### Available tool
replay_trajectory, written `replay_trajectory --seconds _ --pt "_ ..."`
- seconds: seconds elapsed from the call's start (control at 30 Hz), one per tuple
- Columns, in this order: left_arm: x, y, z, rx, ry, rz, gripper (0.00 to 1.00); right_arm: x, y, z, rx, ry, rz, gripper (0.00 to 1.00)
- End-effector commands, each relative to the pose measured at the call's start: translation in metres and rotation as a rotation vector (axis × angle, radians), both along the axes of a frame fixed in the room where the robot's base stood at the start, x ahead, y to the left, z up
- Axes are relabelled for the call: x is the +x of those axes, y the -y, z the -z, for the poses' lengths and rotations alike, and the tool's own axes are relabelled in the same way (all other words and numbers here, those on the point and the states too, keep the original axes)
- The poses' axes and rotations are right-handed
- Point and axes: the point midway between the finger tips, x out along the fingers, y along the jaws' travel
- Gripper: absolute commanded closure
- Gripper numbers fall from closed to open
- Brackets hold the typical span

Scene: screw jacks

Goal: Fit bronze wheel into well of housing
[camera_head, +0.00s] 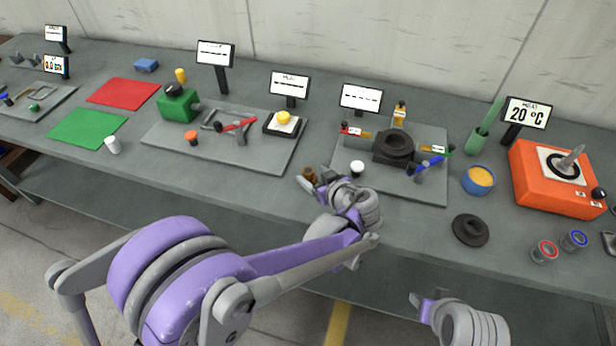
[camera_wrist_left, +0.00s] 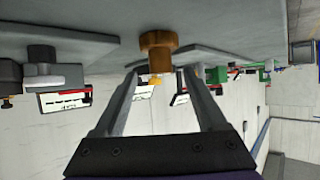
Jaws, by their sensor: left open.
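The bronze wheel (camera_head: 308,174) stands near the front edge of the bench, at the tips of my left gripper (camera_head: 316,182). In the left wrist view, which is upside down, the bronze wheel (camera_wrist_left: 158,42) is a stepped brown piece with a wide rim and a narrower stem. My left gripper (camera_wrist_left: 160,76) is open there, its fingers on either side of the stem's line, with no visible grip. The dark round housing (camera_head: 393,148), with a hollow in its top, stands on a grey plate to the right. My right gripper (camera_head: 424,302) is low, in front of the bench; its jaws are unclear.
A white-topped cylinder (camera_head: 357,168) stands just beyond my left gripper. A second plate (camera_head: 255,155) is left.

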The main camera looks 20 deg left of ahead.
Motion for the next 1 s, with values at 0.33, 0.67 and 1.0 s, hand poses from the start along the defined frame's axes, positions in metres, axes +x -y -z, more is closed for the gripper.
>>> replay_trajectory --seconds 0.33,0.67,1.0 --pt "0.024 -0.025 0.020 0.000 0.000 0.000 0.26 0.001 0.000 -0.003 0.000 0.002 0.000 0.50" --pt "0.024 -0.024 0.020 0.000 0.000 0.000 0.50 0.001 0.000 -0.003 0.000 0.002 0.000 0.50" --pt "0.024 -0.024 0.020 0.000 0.000 0.000 1.00 0.001 0.000 -0.003 0.000 0.002 0.000 0.50"
